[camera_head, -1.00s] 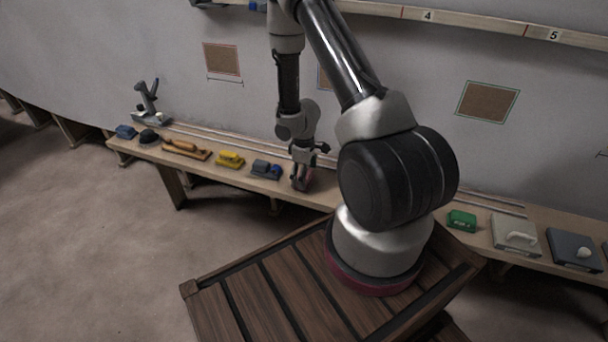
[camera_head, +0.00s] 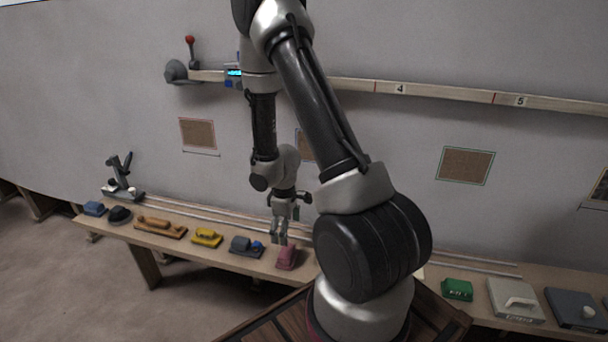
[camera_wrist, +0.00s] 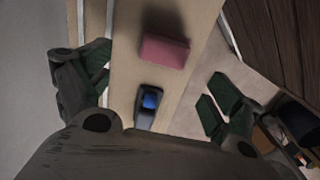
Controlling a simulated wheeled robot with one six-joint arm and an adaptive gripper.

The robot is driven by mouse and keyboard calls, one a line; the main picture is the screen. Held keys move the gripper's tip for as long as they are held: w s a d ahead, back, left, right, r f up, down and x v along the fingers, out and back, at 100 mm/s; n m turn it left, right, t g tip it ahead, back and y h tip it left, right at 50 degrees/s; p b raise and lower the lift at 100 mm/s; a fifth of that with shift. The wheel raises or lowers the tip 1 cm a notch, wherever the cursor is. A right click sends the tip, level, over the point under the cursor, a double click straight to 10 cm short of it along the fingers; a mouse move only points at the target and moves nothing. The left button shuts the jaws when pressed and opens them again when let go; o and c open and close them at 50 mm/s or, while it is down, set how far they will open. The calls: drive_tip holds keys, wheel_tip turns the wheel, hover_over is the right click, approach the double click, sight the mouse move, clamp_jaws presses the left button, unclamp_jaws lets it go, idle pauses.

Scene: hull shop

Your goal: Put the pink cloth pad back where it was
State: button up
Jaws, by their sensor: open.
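The pink cloth pad (camera_head: 288,257) lies on the wooden bench along the wall, just right of a grey-blue block tool. In the wrist view the pink pad (camera_wrist: 165,51) lies on the bench ahead of the fingers, with nothing touching it. My gripper (camera_head: 280,232) hangs above the bench, slightly left of and above the pad. In the wrist view my gripper (camera_wrist: 155,95) has its green-padded fingers spread wide with nothing between them but the bench and the blue-topped tool below.
The bench (camera_head: 270,270) holds a grey-blue tool (camera_head: 246,246), a yellow tool (camera_head: 207,237), a wooden plane (camera_head: 160,228) and a black dome (camera_head: 119,215) on the left. A green box (camera_head: 457,290) and a grey-white case (camera_head: 515,300) stand on the right. A wooden crate top (camera_head: 270,320) is in front.

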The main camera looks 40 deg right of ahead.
wheel_tip(320, 180, up, 24)
drive_tip(key=s+d+m+t+h, duration=0.1)
drive_tip(key=s+m+t, duration=0.1)
drive_tip(key=m, duration=0.2)
drive_tip(key=s+a+r+m+t, duration=0.1)
drive_tip(key=s+a+r, duration=0.1)
drive_tip(key=s+r, duration=0.5)
drive_tip(key=s+a+r+m+t+y, duration=0.1)
drive_tip(key=s+a+r+m, duration=0.1)
drive_tip(key=s+r, duration=0.5)
drive_tip(key=s, duration=0.3)
drive_tip(key=shift+a, duration=0.3)
drive_tip(key=shift+r, duration=0.1)
